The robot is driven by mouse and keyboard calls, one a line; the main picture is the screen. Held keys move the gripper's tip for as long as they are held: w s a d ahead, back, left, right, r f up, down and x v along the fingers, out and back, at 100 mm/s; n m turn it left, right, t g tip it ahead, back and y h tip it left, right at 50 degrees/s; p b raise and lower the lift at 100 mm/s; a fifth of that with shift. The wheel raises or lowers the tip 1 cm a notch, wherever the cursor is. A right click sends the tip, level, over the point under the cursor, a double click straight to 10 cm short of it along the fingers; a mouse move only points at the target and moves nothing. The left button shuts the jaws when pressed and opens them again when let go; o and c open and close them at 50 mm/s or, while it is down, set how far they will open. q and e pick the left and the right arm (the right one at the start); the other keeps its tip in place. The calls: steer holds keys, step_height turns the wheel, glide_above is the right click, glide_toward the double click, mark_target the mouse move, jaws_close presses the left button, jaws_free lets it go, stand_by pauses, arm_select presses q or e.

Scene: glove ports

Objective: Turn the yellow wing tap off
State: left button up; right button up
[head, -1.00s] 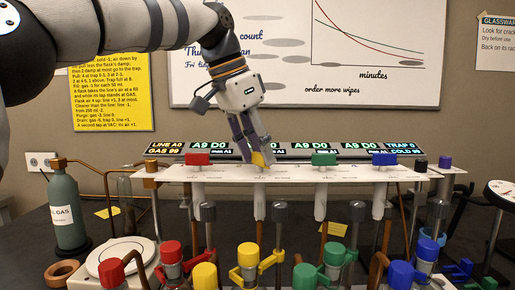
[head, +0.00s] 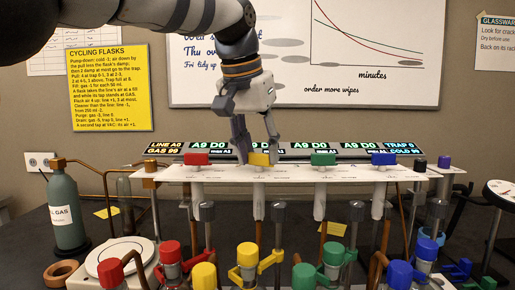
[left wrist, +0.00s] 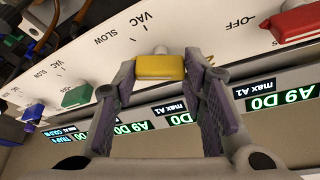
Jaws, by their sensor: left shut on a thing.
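The yellow wing tap (head: 259,158) sits on the white panel (head: 290,174), second from the left in the head view. Its wing lies left to right along the panel. My left gripper (head: 257,156) comes down from above and is shut on this tap. In the left wrist view the fingers (left wrist: 158,66) stand at the two ends of the yellow wing (left wrist: 160,67). VAC and SLOW marks show beside it on the panel; the fingers hide part of the markings. My right gripper is not in view.
A red tap (head: 197,160) stands to the left, a green tap (head: 323,159) and a blue tap (head: 384,158) to the right. Displays (head: 350,148) run behind the panel. Clamps and coloured caps crowd the front, with a gas bottle (head: 66,212) at the left.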

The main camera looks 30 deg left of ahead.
arm_select(q)
steer(key=n+y, duration=0.1)
steer(key=n, duration=0.3)
steer(key=shift+d+n+y, duration=0.1)
steer(key=shift+n+y, duration=0.3)
stand_by(0.4)
steer(key=o, duration=1.2)
steer(key=shift+c, duration=0.2)
steer(key=v, duration=1.2)
steer(key=shift+w+g, duration=0.3)
steer(key=shift+d, duration=0.15)
